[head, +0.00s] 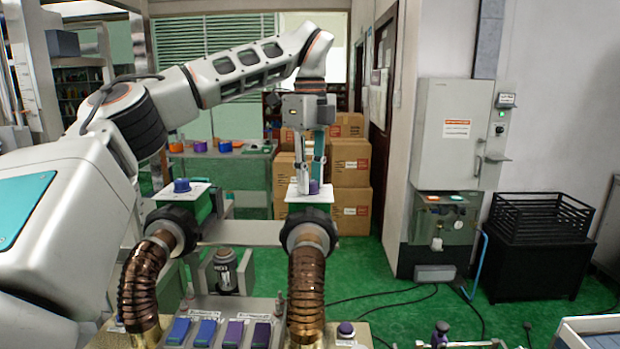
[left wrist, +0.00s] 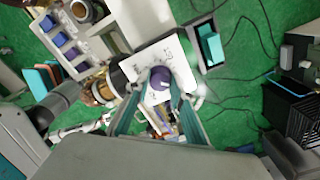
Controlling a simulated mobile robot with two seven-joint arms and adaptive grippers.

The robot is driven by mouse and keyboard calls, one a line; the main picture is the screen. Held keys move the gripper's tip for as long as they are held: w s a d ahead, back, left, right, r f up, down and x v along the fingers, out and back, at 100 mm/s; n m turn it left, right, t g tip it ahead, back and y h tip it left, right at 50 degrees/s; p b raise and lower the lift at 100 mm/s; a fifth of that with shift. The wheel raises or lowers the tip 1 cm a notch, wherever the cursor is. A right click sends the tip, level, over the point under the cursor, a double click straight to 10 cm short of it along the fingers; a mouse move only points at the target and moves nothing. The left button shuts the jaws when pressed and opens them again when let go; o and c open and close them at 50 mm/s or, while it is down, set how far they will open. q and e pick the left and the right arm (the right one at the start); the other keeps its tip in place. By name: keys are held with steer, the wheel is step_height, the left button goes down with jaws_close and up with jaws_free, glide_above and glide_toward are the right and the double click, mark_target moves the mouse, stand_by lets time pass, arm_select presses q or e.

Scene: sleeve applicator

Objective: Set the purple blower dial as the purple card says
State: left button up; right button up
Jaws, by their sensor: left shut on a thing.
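The purple blower dial (head: 314,187) sits on a white plate (head: 309,196) on top of the right blower, above its black ring and copper hose (head: 306,290). My left gripper (head: 303,186) points down from above, shut on this dial. In the left wrist view the purple dial (left wrist: 160,77) shows a pale mark and lies between the fingertips of my left gripper (left wrist: 161,84). Two purple cards (head: 233,333) (head: 262,334) stand in the row at the bottom of the head view; I cannot read their writing. My right gripper is not in view.
A blue dial (head: 181,185) sits on the left blower. Two blue cards (head: 178,331) (head: 206,332) are beside the purple ones. A dark canister (head: 225,270) stands between the hoses. Cardboard boxes (head: 350,162) are stacked behind. Green floor is open at right, crossed by cables.

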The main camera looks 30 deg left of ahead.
arm_select(q)
steer(key=n+b, duration=0.1)
steer(key=n, duration=0.4)
steer(key=shift+n, duration=0.3)
steer(key=n, duration=0.2)
steer(key=shift+n+b, duration=0.75)
steer(key=shift+n, duration=1.75)
steer(key=shift+b, duration=0.3)
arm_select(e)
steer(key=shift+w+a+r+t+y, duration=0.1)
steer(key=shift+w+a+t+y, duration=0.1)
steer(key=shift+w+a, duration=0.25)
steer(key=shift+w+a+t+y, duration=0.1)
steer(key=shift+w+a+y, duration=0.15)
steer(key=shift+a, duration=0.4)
arm_select(q)
steer(key=shift+n, duration=0.3)
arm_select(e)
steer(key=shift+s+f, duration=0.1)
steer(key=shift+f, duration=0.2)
